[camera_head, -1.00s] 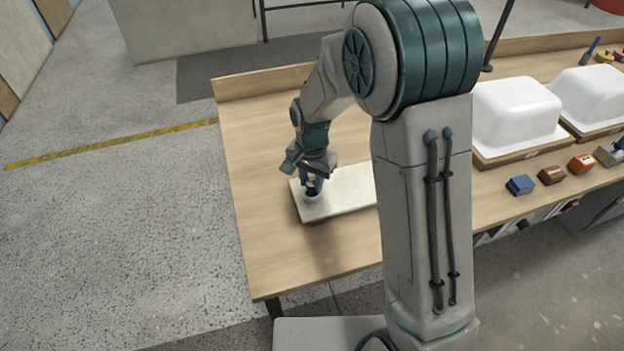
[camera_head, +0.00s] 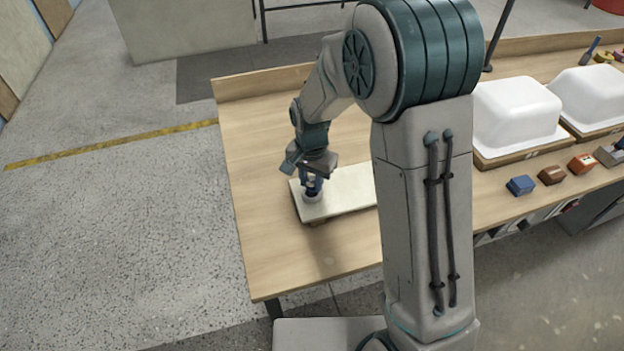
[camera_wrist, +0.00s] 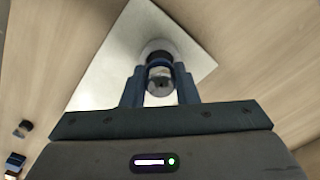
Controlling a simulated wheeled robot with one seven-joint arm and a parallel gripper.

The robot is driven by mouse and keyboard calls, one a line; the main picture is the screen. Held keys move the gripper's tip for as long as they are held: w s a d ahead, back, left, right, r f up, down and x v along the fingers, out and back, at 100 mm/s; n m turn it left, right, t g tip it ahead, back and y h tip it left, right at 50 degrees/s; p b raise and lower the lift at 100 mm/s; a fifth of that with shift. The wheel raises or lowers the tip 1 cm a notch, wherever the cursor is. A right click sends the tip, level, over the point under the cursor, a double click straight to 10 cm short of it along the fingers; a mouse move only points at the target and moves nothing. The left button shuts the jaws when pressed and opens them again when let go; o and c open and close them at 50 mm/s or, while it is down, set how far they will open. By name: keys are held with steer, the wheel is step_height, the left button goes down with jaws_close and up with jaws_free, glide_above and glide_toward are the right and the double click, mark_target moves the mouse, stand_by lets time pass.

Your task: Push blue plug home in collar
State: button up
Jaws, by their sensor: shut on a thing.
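My gripper (camera_head: 313,183) points down over the left end of a pale board (camera_head: 345,192) on the workbench. In the wrist view its two blue fingers (camera_wrist: 159,88) are shut on the blue plug (camera_wrist: 158,62), which shows as a blue band with a shiny round end between them. The pale, round collar (camera_head: 312,197) stands on the board directly below the gripper. It also shows in the wrist view (camera_wrist: 157,46), just beyond the plug. The plug is in line with the collar and appears to be at its mouth; the fingers hide how deep it sits.
Two white tub shells (camera_head: 515,112) stand on wooden bases at the right. Several small blocks, including a blue one (camera_head: 520,185), lie in front of them. The bench (camera_head: 275,245) is clear around the board's left end.

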mark_target(311, 180)
steer(key=shift+f+b, duration=0.6)
steer(key=shift+f, duration=0.2)
steer(key=o, duration=1)
steer(key=shift+r, duration=0.1)
step_height(311, 180, up, 14)
steer(key=shift+f, duration=0.2)
